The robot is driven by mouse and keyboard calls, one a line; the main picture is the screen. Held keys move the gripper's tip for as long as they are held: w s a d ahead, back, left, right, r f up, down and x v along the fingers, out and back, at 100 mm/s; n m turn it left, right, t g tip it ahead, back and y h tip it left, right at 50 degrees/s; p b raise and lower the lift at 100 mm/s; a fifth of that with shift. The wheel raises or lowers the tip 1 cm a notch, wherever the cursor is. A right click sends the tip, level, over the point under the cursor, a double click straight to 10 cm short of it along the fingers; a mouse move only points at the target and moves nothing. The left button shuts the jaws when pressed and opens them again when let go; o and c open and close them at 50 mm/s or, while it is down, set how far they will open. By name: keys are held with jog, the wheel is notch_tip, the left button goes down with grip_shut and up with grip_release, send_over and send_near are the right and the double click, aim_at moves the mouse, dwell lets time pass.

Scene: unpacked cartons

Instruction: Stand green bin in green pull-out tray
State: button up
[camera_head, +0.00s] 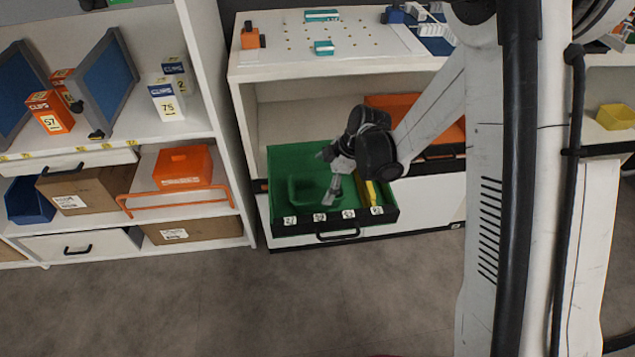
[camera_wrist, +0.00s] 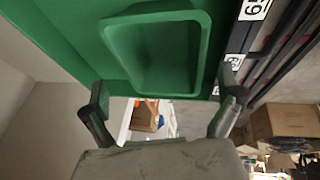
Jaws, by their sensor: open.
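The green pull-out tray (camera_head: 280,218) is drawn out from the low white cabinet, with number labels along its dark front edge. The green bin (camera_head: 293,191) is in the left part of the tray, hard to tell from the green floor. In the wrist view the bin (camera_wrist: 155,55) shows its open, empty inside and rounded rim, with the tray's green floor (camera_wrist: 65,30) around it. My gripper (camera_head: 328,174) is over the tray, just right of the bin. In the wrist view its fingers (camera_wrist: 164,88) are spread apart, with nothing held between them.
A yellow object (camera_head: 369,192) is at the tray's right side. An orange tray (camera_head: 395,104) lies behind in the cabinet. Shelves to the left hold an orange bin (camera_head: 183,165), cartons (camera_head: 85,188) and a blue bin (camera_head: 28,200). The floor in front is clear.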

jog(key=s+d+r+m+t+h, duration=0.1)
jog(key=s+d+r+m, duration=0.2)
jog(key=r, duration=0.4)
jog(key=s+d+r+m+t+p, duration=0.1)
jog(key=s+d+r+m, duration=0.25)
jog(key=r, duration=0.35)
jog(key=s+d+r+m+h, duration=0.1)
jog(key=s+d+r+m, duration=0.25)
jog(key=r, duration=0.45)
jog(key=s+d+r+m+t+h, duration=0.1)
jog(key=s+d+r+m, duration=0.1)
jog(key=s, duration=0.5)
jog(key=s+d+r+m+t+h, duration=0.1)
jog(key=s+d+r+m+t, duration=0.1)
jog(key=s+d+m, duration=0.3)
jog(key=s+r+m, duration=0.1)
jog(key=s+m, duration=0.1)
jog(key=s, duration=0.1)
jog(key=shift+r+m+h, duration=0.15)
jog(key=shift+m+h, duration=0.15)
